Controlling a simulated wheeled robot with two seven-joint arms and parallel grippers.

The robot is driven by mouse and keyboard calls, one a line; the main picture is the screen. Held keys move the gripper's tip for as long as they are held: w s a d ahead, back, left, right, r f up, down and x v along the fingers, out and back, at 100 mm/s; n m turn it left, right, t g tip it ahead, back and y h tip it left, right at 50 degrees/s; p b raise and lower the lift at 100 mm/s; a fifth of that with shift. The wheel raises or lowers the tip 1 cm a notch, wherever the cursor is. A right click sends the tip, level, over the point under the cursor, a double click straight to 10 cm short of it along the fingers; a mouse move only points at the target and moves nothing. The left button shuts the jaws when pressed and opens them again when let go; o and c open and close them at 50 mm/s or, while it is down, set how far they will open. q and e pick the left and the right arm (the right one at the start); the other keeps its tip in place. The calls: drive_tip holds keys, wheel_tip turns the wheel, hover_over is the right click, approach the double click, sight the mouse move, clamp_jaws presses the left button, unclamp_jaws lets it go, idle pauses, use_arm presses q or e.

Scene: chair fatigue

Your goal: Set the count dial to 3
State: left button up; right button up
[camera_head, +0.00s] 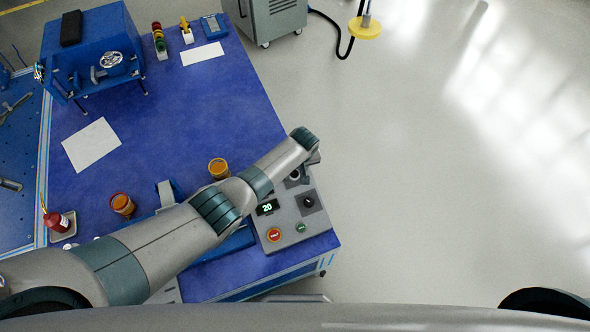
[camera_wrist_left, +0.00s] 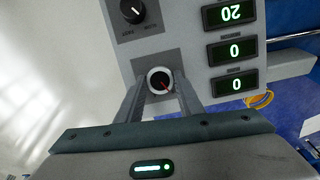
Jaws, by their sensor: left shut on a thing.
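The control panel (camera_head: 285,215) is at the near right corner of the blue table. Displays beside the dials read 20 (camera_wrist_left: 231,14), 0 (camera_wrist_left: 232,49) and 0 (camera_wrist_left: 234,84), upside down in the wrist view. My right gripper is not in view.
A red button (camera_head: 274,235) and a green button (camera_head: 301,228) are at the panel's near edge. Orange-brown jars (camera_head: 219,168) (camera_head: 122,204) stand on the table beside my left arm. A blue machine (camera_head: 95,50) stands at the far left.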

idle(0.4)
use_arm(q)
drive_tip(key=o, duration=1.1)
drive_tip(key=shift+a, duration=0.1)
drive_tip(key=shift+c, duration=0.2)
drive_tip(key=shift+r, duration=0.15)
drive_tip(key=shift+s+r, duration=0.1)
drive_tip(key=shift+r, duration=0.35)
drive_tip(key=v, duration=1.6)
drive_tip(key=shift+p, duration=0.4)
drive_tip(key=shift+r, duration=0.1)
